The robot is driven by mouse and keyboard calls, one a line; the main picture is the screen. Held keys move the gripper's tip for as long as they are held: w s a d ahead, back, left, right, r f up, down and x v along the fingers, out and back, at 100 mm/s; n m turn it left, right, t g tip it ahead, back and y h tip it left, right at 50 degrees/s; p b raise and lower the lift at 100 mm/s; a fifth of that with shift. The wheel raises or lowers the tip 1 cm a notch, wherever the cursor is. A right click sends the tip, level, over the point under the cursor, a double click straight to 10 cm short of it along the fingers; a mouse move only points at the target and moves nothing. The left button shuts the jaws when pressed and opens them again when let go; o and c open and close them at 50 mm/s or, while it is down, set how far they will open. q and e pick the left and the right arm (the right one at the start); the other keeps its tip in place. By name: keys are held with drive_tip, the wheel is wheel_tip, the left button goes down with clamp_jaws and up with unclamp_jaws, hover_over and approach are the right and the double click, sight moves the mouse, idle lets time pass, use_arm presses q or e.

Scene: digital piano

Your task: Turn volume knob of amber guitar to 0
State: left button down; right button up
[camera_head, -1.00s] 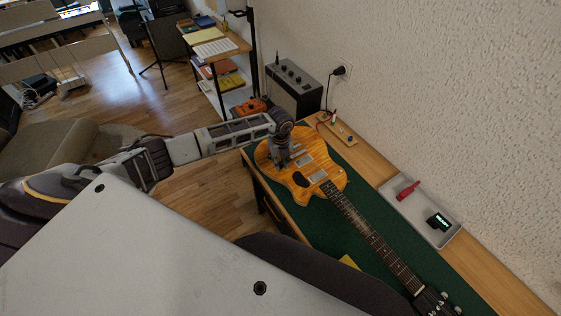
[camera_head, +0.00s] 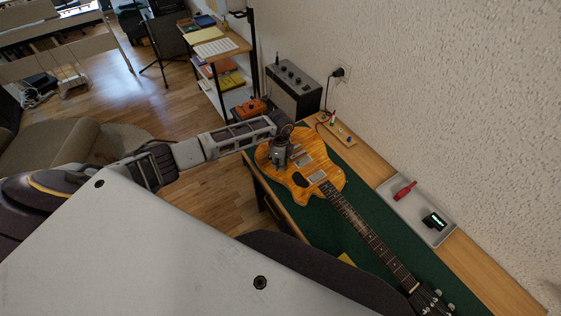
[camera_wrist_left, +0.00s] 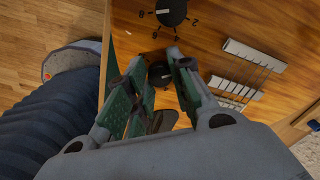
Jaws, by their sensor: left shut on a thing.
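The amber guitar (camera_head: 325,170) lies face up on a green mat, with its body toward the far end and its neck running to the lower right. My left gripper (camera_head: 277,162) points down over the guitar body in the head view. In the left wrist view, its green-padded fingers (camera_wrist_left: 156,60) are shut on a small black knob (camera_wrist_left: 160,76), one on each side. A second black knob (camera_wrist_left: 171,10) with a white mark and printed numbers sits just above it. The fingers partly hide the held knob, and I cannot read its setting. My right gripper is not in view.
A grey tray (camera_head: 443,236) with a red-handled tool (camera_head: 405,190) and a small black device with a lit display (camera_head: 434,221) lies right of the guitar. An amplifier (camera_head: 293,88) stands beyond the table. The wall bounds the right side.

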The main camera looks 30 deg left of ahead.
use_arm(q)
drive_tip(key=shift+n+p, duration=0.3)
drive_tip(key=shift+n, duration=0.8)
drive_tip(key=c, duration=1.2)
unclamp_jaws()
drive_tip(key=shift+r, duration=0.15)
wheel_tip(320, 180, up, 12)
